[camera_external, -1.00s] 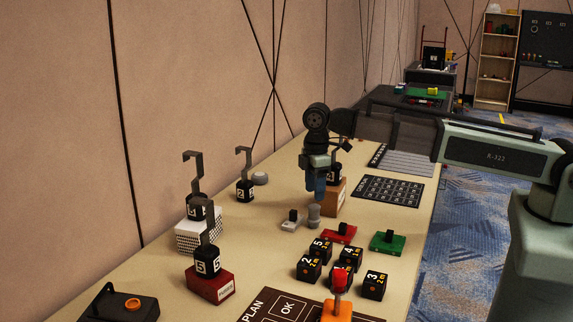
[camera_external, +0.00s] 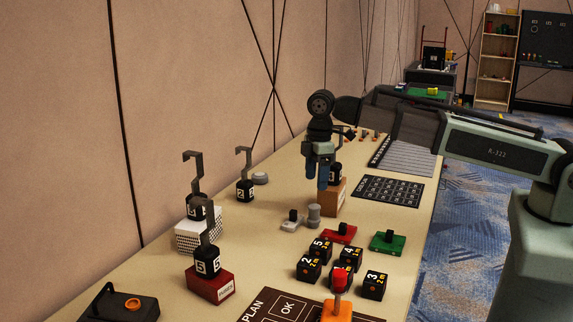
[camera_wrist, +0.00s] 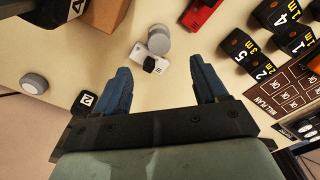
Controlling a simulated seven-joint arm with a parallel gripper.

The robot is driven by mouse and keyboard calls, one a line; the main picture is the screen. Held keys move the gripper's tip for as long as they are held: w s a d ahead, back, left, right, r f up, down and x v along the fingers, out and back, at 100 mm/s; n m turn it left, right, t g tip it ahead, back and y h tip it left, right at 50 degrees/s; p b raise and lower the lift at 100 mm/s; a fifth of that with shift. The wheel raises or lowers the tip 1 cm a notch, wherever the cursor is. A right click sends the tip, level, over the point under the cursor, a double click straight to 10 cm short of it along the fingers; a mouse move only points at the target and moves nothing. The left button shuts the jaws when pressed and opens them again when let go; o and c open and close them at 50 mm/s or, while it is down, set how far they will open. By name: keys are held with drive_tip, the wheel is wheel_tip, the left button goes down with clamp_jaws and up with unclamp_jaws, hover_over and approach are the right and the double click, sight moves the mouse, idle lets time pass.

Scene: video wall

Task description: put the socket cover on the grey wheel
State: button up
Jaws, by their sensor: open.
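A small pale plate with a black knob (camera_external: 292,219) lies on the table; it also shows in the wrist view (camera_wrist: 139,56). A grey cylinder (camera_external: 313,212) stands against or on its right end; it also shows in the wrist view (camera_wrist: 158,38). A low grey round piece (camera_external: 260,178) lies farther back, at the left in the wrist view (camera_wrist: 34,83). I cannot tell for sure which of these are the socket cover and the grey wheel. My gripper (camera_external: 317,185) is open and empty above the plate and cylinder, its blue fingers spread (camera_wrist: 161,68).
A brown box (camera_external: 334,198) with a hooked black block stands close behind my gripper. Red (camera_external: 342,235) and green (camera_external: 388,243) knobbed plates and several numbered black cubes (camera_external: 346,257) lie in front. Hooked blocks on a white box (camera_external: 200,230) and red box (camera_external: 211,284) stand left.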

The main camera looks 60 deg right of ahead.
sight(314, 206)
drive_tip(key=shift+t+y, duration=0.3)
wheel_tip(314, 206, down, 7)
drive_tip(key=shift+a+r, duration=0.15)
drive_tip(key=shift+w+f, duration=0.15)
drive_tip(key=shift+f, duration=1.15)
drive_tip(key=shift+w+f, duration=0.1)
drive_tip(key=shift+f, duration=1.2)
drive_tip(key=c, duration=1.2)
